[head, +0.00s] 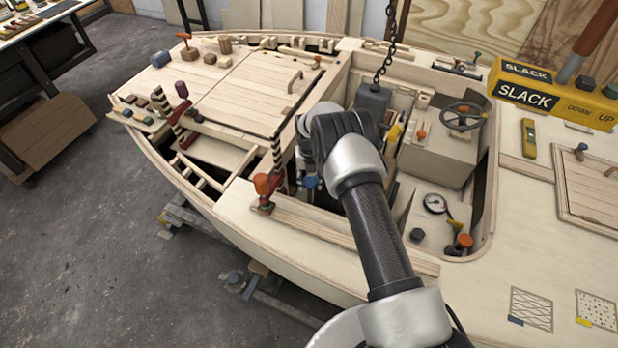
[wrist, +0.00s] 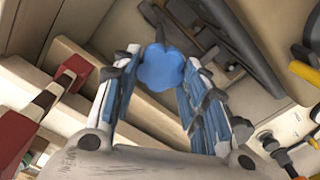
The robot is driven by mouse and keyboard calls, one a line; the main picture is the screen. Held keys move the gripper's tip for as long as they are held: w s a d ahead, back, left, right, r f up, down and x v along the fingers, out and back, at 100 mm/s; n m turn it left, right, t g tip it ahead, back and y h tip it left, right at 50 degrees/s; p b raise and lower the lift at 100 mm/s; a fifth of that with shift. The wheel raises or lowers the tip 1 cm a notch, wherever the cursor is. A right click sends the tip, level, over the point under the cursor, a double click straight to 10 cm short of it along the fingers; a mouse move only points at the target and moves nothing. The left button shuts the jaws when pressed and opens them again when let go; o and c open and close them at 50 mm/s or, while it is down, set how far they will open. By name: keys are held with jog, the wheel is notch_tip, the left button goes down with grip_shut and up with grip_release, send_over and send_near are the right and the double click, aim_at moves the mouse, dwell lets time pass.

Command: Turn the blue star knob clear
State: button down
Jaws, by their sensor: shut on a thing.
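The blue star knob (wrist: 161,68) shows in the wrist view, near the top middle, with rounded lobes. My gripper (wrist: 160,61) is shut on it, with one finger on its left side and one on its right. What lies under the knob is mostly hidden by it and the fingers. In the head view a small blue patch (head: 310,182) shows below my wrist; I cannot tell whether it is the knob or part of my gripper.
A grey block on a chain (head: 373,98) hangs close behind. A steering wheel (head: 463,117) and gauge (head: 435,203) are to the right. Wooden beams (wrist: 140,110) run beside the fingers.

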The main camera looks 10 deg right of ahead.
jog(key=c, duration=1.3)
grip_release()
notch_tip(320, 180, up, 12)
jog(key=shift+r, duration=0.1)
